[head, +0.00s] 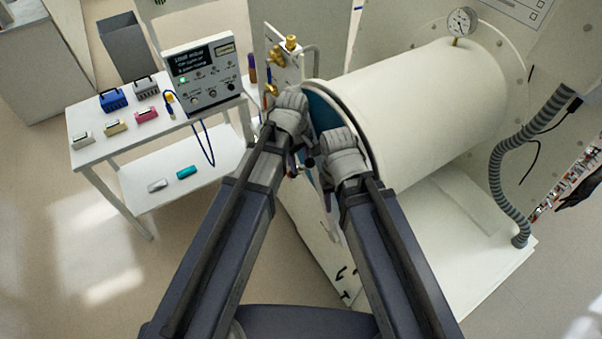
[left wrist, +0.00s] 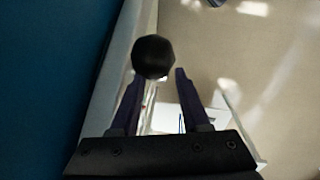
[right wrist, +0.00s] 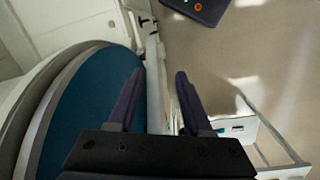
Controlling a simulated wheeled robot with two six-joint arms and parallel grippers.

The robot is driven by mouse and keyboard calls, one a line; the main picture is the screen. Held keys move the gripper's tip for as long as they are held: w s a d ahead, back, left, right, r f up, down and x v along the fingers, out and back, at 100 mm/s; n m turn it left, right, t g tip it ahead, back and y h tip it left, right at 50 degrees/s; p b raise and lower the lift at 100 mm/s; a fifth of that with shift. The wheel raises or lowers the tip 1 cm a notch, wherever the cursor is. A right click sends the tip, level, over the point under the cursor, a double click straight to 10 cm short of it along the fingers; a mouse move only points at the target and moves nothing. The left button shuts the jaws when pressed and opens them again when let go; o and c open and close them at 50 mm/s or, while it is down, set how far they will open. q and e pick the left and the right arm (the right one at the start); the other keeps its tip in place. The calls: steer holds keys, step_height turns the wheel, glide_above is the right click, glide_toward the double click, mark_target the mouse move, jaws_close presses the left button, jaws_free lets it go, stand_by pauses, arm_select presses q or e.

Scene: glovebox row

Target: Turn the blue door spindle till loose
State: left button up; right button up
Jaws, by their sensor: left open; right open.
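The blue door (head: 322,112) closes the near end of the large white cylinder and is mostly hidden by my arms. It also shows as a dark blue disc in the right wrist view (right wrist: 92,112) and at the left of the left wrist view (left wrist: 45,70). A black ball knob (left wrist: 153,57), seemingly on the spindle's handle, is at the tips of my left gripper (left wrist: 158,78), nearer its left finger. That gripper is open; contact cannot be told. My right gripper (right wrist: 159,80) is open and empty, beside the door's edge. The spindle's centre is hidden.
A white cart (head: 88,158) stands left with a control box (head: 203,75) and several small coloured blocks. Brass valve fittings (head: 291,43) stand behind my left gripper. A ribbed grey hose (head: 497,170) hangs right of the white cylinder (head: 430,95). Floor at left is clear.

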mark_target(301, 169)
arm_select(q)
steer(key=f+b, duration=0.1)
steer(key=f, duration=0.1)
steer(key=f+b, duration=0.2)
steer(key=shift+w+d+f, duration=0.1)
steer(key=shift+w+d, duration=0.05)
steer(key=shift+d, duration=0.05)
steer(key=shift+c, duration=0.2)
jaws_close()
stand_by(1.0)
